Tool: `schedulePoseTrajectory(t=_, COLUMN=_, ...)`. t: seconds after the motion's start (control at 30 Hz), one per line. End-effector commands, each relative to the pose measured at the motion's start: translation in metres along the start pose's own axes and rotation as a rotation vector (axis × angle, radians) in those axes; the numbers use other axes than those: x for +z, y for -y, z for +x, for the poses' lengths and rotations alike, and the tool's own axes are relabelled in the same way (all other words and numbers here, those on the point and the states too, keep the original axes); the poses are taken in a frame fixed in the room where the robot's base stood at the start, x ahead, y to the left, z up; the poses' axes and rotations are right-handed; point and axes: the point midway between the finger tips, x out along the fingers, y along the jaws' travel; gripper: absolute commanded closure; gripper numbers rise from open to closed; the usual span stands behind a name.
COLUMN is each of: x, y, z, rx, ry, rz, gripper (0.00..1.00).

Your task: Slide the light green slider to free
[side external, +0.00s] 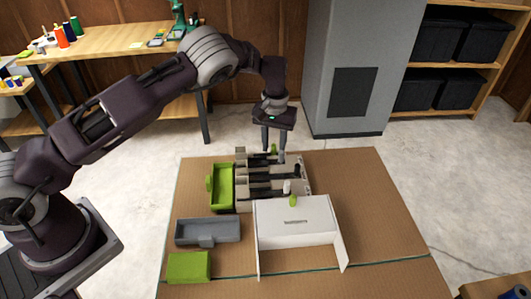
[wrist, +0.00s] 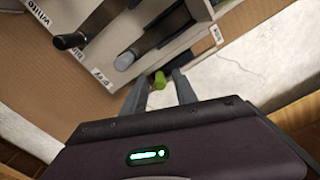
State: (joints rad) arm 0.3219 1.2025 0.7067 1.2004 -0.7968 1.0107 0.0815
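The slider unit (side external: 305,178) is a pale grey block with dark slots and several knobs, on the brown table. A light green knob (side external: 274,148) shows at its far end, between my gripper's fingers; a light green piece also shows between the fingertips in the wrist view (wrist: 160,80). My gripper (side external: 273,152) points down there with its fingers apart, and I see no clear contact. In the wrist view, a black knob (wrist: 70,41) and a grey knob (wrist: 125,61) sit on dark rods beside small labels, one reading "white".
A green bin (side external: 222,188), a grey tray (side external: 207,231) and a green block (side external: 188,267) lie left on the table. A white box-like panel (side external: 295,222) stands in front of the slider unit, with another light green piece (side external: 293,201) at its top edge. The table's right side is clear.

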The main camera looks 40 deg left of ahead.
Motion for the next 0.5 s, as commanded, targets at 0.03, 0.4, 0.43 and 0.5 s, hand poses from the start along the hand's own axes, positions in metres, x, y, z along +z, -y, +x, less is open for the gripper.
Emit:
schedulePoseTrajectory(t=0.03, x=0.0000, y=0.0001, z=-0.0001, rx=0.000, ry=0.000, rz=0.000, gripper=0.65)
schedulePoseTrajectory(t=0.4, x=0.0004, y=0.0012, z=-0.0005, rx=0.000, ry=0.000, rz=-0.001, gripper=1.00)
schedulePoseTrajectory(t=0.43, x=0.0009, y=0.0026, z=-0.0005, rx=0.001, ry=0.000, rz=-0.002, gripper=1.00)
schedulePoseTrajectory(t=0.5, x=0.0027, y=0.0075, z=-0.0010, rx=0.001, ry=0.001, rz=-0.003, gripper=1.00)
